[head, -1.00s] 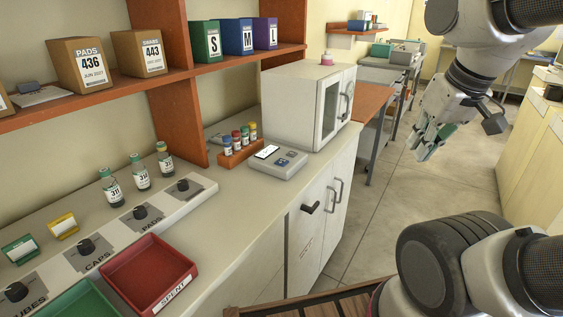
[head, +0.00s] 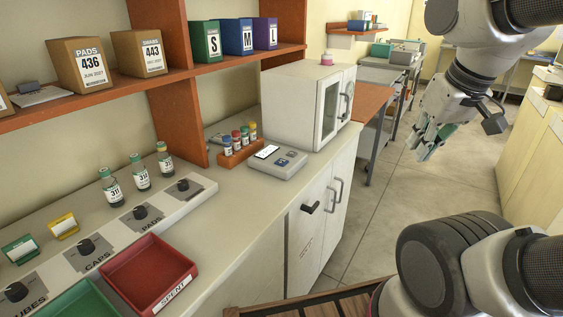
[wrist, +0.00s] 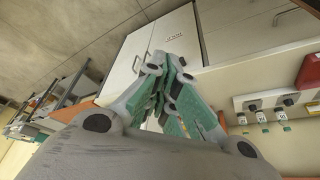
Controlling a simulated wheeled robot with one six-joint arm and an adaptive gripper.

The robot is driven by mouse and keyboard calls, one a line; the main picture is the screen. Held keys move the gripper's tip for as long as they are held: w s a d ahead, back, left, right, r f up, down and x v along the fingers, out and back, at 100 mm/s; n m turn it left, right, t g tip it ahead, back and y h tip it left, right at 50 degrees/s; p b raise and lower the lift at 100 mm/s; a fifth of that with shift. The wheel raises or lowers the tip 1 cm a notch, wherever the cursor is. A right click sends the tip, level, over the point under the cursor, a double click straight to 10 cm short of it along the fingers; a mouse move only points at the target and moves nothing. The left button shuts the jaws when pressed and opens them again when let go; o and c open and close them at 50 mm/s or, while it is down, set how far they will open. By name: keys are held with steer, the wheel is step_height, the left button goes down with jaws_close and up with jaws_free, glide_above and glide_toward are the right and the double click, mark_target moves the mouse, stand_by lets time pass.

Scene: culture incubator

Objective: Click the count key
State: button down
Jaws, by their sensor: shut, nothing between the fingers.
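My gripper (head: 426,143) hangs over the aisle floor, right of the counter and well apart from the device. Its green-padded fingers are shut and empty. The fingers also show in the wrist view (wrist: 172,62), in front of the white cupboard doors. I do not make out the device in the wrist view.
An orange rack (head: 239,152) of capped vials stands just left of the device. The white incubator (head: 292,108) stands behind it. A red tray (head: 148,274), knobs and several bottles fill the near counter. The aisle floor (head: 462,185) is clear.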

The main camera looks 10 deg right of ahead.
steer(key=m+t+y, duration=0.3)
steer(key=m+t, duration=0.1)
steer(key=m, duration=0.1)
glide_above(284, 160)
step_height(284, 160, down, 8)
steer(key=f, duration=0.1)
steer(key=shift+s+r, duration=0.1)
steer(key=shift+r, duration=0.15)
steer(key=shift+f, duration=4.45)
